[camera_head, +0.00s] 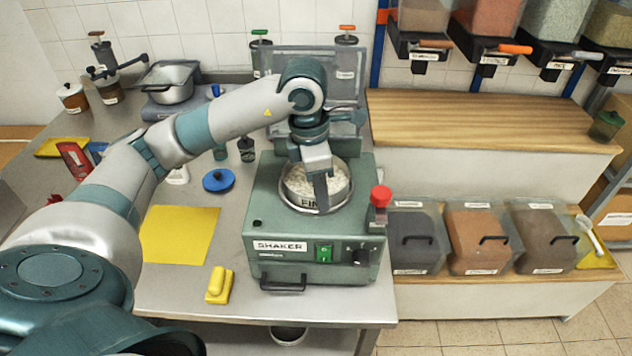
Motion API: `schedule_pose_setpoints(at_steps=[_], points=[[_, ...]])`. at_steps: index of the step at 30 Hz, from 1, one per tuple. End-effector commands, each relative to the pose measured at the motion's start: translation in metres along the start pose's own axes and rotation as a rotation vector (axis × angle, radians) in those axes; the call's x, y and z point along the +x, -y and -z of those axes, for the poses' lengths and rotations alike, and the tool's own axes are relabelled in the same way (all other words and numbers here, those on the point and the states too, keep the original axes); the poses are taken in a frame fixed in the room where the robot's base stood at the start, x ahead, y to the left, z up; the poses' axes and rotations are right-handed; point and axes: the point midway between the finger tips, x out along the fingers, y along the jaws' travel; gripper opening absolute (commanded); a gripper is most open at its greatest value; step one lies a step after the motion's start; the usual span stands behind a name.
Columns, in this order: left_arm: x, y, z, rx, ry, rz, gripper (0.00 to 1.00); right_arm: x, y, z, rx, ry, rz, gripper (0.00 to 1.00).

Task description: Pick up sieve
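The sieve (294,197) is a round metal pan holding pale, whitish material, with a partly hidden label starting "FIN" on its front. It sits on top of the green shaker machine (275,218) in the camera_head view. My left gripper (323,196) points down over the sieve, its fingers reaching the front part of the pan and covering part of the label. I cannot tell whether the fingers grip the wall or only stand beside it. My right gripper is not in view.
A red knob (381,196) stands at the shaker's right corner. A yellow mat (180,235), a yellow block (219,286) and a blue lid (219,180) lie left of the shaker. Bins (417,240) and a wooden counter (480,115) stand to the right.

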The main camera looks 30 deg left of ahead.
Motion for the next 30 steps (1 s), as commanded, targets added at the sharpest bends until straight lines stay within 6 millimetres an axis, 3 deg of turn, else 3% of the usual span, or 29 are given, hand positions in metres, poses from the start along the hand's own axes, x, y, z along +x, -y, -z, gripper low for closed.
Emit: schedule_pose_setpoints(at_steps=[7,8,11,30], points=[[-0.0003,0.0,-0.0001,0.0,0.0,0.0,0.24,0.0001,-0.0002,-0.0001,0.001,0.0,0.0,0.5],[-0.0003,0.0,-0.0001,0.0,0.0,0.0,0.22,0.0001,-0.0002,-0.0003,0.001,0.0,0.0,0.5],[-0.0004,0.0,-0.0001,0.0,0.0,0.0,0.0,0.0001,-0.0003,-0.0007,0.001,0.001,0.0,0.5],[-0.0006,-0.0002,-0.0001,-0.001,0.0,-0.001,0.0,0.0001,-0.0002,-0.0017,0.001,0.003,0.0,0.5]])
